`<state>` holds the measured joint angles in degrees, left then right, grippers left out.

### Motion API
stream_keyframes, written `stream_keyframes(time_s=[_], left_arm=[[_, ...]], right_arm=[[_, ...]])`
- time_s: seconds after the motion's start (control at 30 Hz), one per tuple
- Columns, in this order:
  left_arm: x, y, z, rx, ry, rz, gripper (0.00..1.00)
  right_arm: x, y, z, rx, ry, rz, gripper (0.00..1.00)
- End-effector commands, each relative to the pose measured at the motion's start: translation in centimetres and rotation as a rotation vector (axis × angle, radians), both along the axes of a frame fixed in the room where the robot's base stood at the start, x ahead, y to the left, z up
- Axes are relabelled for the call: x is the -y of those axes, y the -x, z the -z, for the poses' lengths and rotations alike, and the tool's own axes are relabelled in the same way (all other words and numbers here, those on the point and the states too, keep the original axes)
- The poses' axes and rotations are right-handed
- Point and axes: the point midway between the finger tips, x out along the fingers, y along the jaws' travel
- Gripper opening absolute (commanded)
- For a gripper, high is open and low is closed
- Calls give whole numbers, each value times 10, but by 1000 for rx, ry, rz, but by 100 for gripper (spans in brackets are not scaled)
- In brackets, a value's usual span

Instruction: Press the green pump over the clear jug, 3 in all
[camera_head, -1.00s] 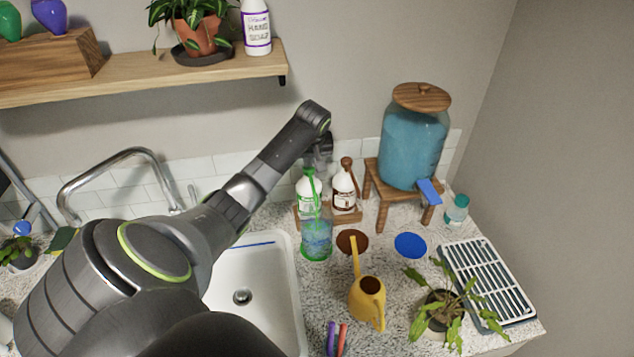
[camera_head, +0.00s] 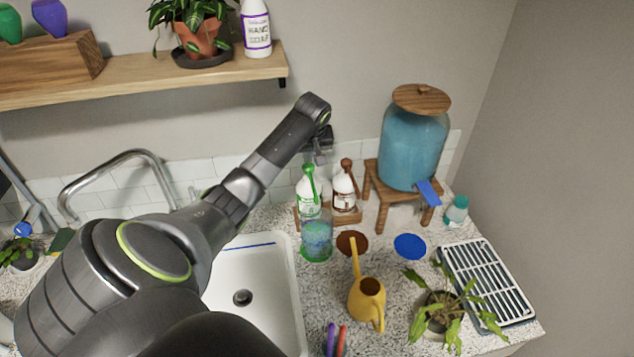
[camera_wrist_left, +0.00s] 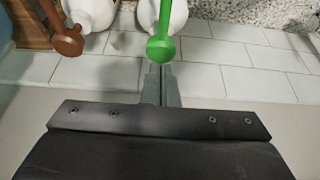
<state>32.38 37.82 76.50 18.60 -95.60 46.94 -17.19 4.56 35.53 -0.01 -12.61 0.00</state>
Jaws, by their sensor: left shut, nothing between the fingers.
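The green pump (camera_head: 309,170) tops a white bottle (camera_head: 308,196) at the back of the counter; its round green head also shows in the left wrist view (camera_wrist_left: 161,48). The clear jug (camera_head: 316,243), with a green rim, stands in front of that bottle and looks bluish-green inside. My left gripper (camera_head: 322,158) is shut and empty, just above and behind the green pump head. In the left wrist view its closed fingertips (camera_wrist_left: 161,70) line up with the pump head, with seemingly a small gap. My right gripper is out of view.
A brown pump bottle (camera_head: 344,190) stands right beside the green one in a wooden holder. A blue dispenser (camera_head: 413,150) on a wooden stand is further right. A yellow watering can (camera_head: 368,300) and a sink (camera_head: 255,290) are nearer.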

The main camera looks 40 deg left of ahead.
Motion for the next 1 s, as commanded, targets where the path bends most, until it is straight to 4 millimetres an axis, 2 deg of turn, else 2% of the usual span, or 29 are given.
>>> stream_keyframes(time_s=[0.43,1.0], left_arm=[[0,-1,-3,3,-1,1,0],[0,-1,-56,3,-1,1,0]], right_arm=[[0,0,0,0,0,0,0],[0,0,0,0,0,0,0]])
